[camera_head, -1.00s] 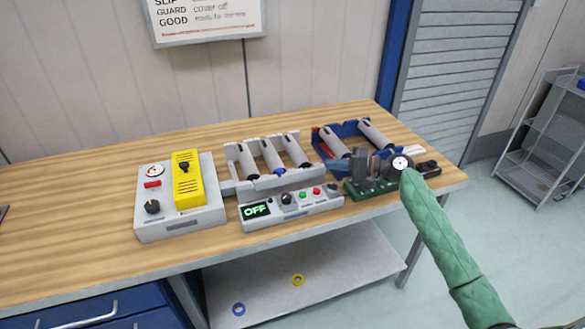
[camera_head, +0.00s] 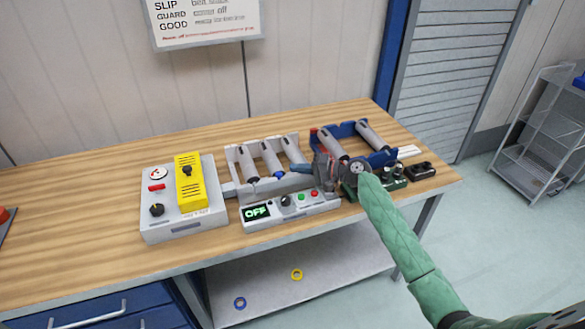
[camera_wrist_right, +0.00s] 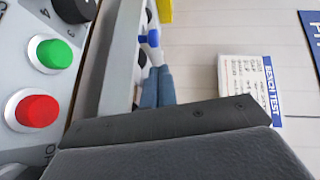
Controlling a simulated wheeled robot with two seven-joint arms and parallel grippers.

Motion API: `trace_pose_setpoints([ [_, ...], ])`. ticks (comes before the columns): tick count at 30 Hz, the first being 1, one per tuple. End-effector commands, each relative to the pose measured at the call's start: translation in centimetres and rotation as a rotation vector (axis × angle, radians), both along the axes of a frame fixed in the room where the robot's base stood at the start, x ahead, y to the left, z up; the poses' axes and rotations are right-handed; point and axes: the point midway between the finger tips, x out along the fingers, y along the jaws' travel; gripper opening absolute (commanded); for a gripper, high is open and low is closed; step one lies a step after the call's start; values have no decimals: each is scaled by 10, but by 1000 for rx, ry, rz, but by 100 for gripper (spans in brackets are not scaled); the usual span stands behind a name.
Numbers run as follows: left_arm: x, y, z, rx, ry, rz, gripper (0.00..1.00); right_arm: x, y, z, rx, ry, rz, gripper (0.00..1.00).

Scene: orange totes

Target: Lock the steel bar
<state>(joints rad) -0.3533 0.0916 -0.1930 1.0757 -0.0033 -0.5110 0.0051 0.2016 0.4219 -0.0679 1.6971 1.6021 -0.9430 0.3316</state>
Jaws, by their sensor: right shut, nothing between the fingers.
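A light grey rack (camera_head: 232,156) holds several grey cylinders on the wooden table. A grey bar (camera_head: 270,184) runs along its front, behind the control box; I cannot tell for sure that it is the steel bar. My right gripper (camera_head: 298,168) reaches in from the right above the rack's right end, with its fingers pointing left. In the right wrist view its blue-grey fingers (camera_wrist_right: 157,86) are together and empty, near the rack's edge. I cannot tell whether they touch it. My left gripper is out of view.
The control box (camera_head: 292,208) with an "OFF" display, a knob and buttons stands in front of the rack. A grey box with a yellow cover (camera_head: 191,183) is to the left. A blue tray (camera_head: 378,155) and green fixture (camera_head: 392,184) are right. The table's left part is mostly clear.

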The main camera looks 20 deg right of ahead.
Motion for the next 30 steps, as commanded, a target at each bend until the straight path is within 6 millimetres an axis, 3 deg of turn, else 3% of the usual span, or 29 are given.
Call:
trace_pose_setpoints([
  [6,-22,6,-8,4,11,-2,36,-3,16,-1,2,1,0,0],
  [12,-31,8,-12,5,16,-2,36,-5,22,-4,0,0,0,0],
  [23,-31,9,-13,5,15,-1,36,-4,23,-5,0,0,0,0],
  [30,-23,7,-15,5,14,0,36,-6,54,-6,0,-1,1,0],
])
